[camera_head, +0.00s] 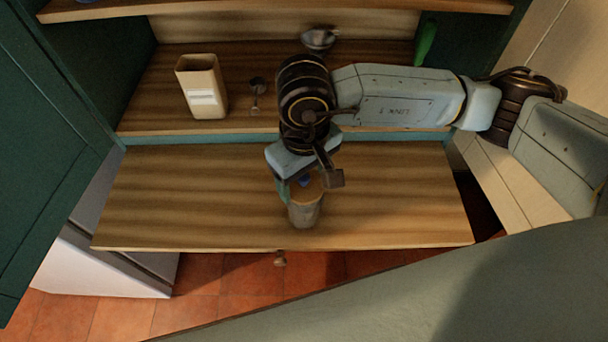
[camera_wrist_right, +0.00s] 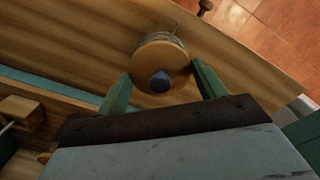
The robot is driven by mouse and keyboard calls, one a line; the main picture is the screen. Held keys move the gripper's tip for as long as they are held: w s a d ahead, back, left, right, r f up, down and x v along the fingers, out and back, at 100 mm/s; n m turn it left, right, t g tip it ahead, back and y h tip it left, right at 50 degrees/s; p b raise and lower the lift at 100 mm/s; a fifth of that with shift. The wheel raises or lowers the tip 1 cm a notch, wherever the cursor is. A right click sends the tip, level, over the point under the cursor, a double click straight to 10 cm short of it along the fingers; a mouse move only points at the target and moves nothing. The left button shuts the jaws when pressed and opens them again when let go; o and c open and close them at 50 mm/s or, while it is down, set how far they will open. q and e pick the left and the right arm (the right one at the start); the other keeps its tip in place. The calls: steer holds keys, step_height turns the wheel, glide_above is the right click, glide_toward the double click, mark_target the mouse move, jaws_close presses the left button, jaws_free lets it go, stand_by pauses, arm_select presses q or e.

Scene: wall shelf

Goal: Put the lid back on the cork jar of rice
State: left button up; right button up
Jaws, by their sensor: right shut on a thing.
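The jar (camera_head: 305,214) stands upright on the pulled-out wooden board, near its front edge. Its round cork lid (camera_wrist_right: 152,55) with a blue knob (camera_wrist_right: 161,82) is at the jar's mouth, and part of the jar's glass side shows past it in the right wrist view. My right gripper (camera_head: 306,184) comes down over the jar from behind, its green fingers on either side of the lid in the right wrist view (camera_wrist_right: 163,85). It is shut on the lid. I cannot tell whether the lid sits fully on the rim. The rice is hidden. My left gripper is not in view.
A tall cream container (camera_head: 203,92) with a white label and a dark scoop (camera_head: 257,92) are on the shelf behind. A metal bowl (camera_head: 319,39) and a green object (camera_head: 426,42) are farther back. The board (camera_head: 180,200) is clear on both sides of the jar.

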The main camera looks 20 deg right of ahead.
steer(key=b, duration=0.3)
steer(key=shift+f+b, duration=0.2)
steer(key=shift+b, duration=0.1)
stand_by(3.0)
stand_by(0.3)
steer(key=o, duration=1.1)
steer(key=shift+c, duration=0.2)
steer(key=shift+o, duration=0.4)
steer(key=shift+r, duration=0.15)
steer(key=shift+r+p, duration=1.1)
steer(key=shift+r, duration=2.3)
jaws_close()
